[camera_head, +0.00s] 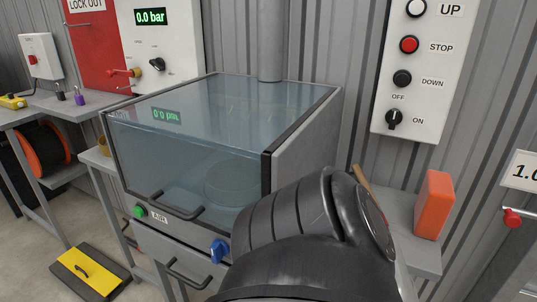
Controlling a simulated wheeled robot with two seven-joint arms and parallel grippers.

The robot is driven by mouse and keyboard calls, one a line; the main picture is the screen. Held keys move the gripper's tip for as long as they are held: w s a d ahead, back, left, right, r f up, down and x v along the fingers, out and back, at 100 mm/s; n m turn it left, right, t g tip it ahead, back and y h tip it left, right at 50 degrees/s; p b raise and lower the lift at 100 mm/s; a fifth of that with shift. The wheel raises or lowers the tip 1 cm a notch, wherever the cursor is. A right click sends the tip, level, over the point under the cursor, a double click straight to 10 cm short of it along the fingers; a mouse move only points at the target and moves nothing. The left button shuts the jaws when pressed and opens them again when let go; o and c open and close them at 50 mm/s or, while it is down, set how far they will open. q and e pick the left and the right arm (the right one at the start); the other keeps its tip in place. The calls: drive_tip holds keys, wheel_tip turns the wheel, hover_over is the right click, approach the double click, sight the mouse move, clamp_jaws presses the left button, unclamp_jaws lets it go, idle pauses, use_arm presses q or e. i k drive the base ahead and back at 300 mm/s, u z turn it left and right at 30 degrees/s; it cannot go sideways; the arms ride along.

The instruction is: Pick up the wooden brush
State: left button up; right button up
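A thin tan wooden piece (360,177), which looks like the handle of the wooden brush, sticks up just behind my dark arm link at the right of centre. It lies on or over a small grey side table (399,212). The rest of it is hidden behind my arm, so I cannot tell how the brush lies. My arm fills the bottom centre of the view. Neither of my gripper's fingers shows in this view.
An orange block (435,205) stands on the side table. A glass-walled cabinet (190,150) stands left of it. A control panel (420,70) hangs on the corrugated wall above. A bench (85,108) and a yellow-black floor plate (90,274) are at the left.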

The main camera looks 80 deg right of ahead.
sight(358, 172)
drive_tip(key=k, duration=0.7)
drive_tip(key=z, duration=0.7)
